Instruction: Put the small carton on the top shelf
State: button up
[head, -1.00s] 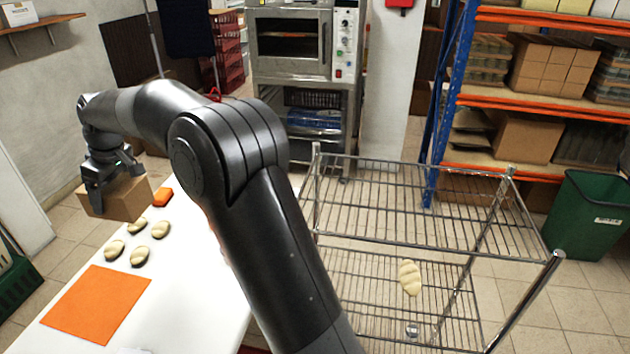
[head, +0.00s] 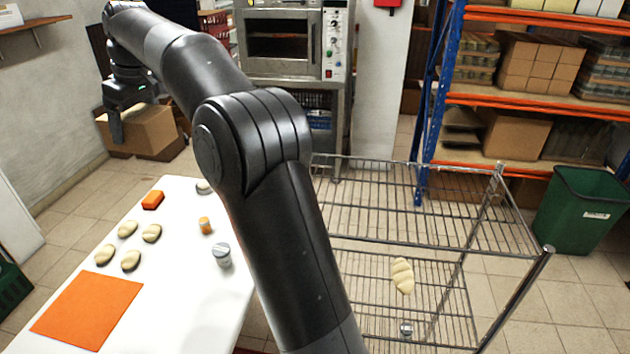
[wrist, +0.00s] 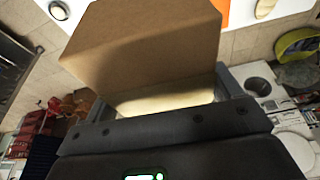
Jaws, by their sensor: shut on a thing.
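The small carton (head: 150,132) is a plain brown box at the upper left of the head view. My gripper (head: 128,118) is shut on it and holds it in the air, beyond the far left end of the white table. In the wrist view the carton (wrist: 145,50) fills the middle, between the gripper's fingers. A wire rack stands right of my arm; its top shelf (head: 400,205) is bare where I see it. My arm hides the rack's left side.
The white table (head: 185,300) bears an orange mat (head: 87,308), an orange block (head: 152,200), several pale rolls, an orange-capped jar (head: 206,226) and a grey-lidded jar (head: 222,255). A roll (head: 402,276) lies on the rack's lower shelf. A green bin (head: 583,212) stands at right.

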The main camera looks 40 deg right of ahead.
jog(key=s+d+m, duration=0.1)
jog(key=s+d, duration=0.3)
jog(key=d, duration=0.6)
jog(key=s+d+m+h, duration=0.1)
jog(key=s+d+m, duration=0.15)
jog(key=d, duration=0.75)
jog(key=s+d, duration=0.4)
jog(key=d, duration=0.6)
jog(key=s+d+m+h, duration=0.1)
jog(key=s+d+m, duration=0.1)
jog(key=s+d, duration=0.85)
jog(key=s+d+m, duration=0.3)
jog(key=s+d, duration=0.5)
jog(key=s, duration=0.5)
jog(key=shift+t, duration=0.4)
jog(key=w+a+f, duration=0.1)
jog(key=w+f, duration=0.2)
jog(key=f, duration=0.1)
jog(key=w+a+f, duration=0.1)
jog(key=w+f, duration=0.2)
jog(key=f, duration=0.1)
jog(key=w+a+f, duration=0.2)
jog(key=w+f, duration=0.2)
jog(key=shift+w, duration=0.1)
jog(key=shift+w+a+f, duration=0.2)
jog(key=shift+w+f, duration=0.05)
jog(key=shift+f, duration=1.95)
jog(key=shift+f, duration=0.1)
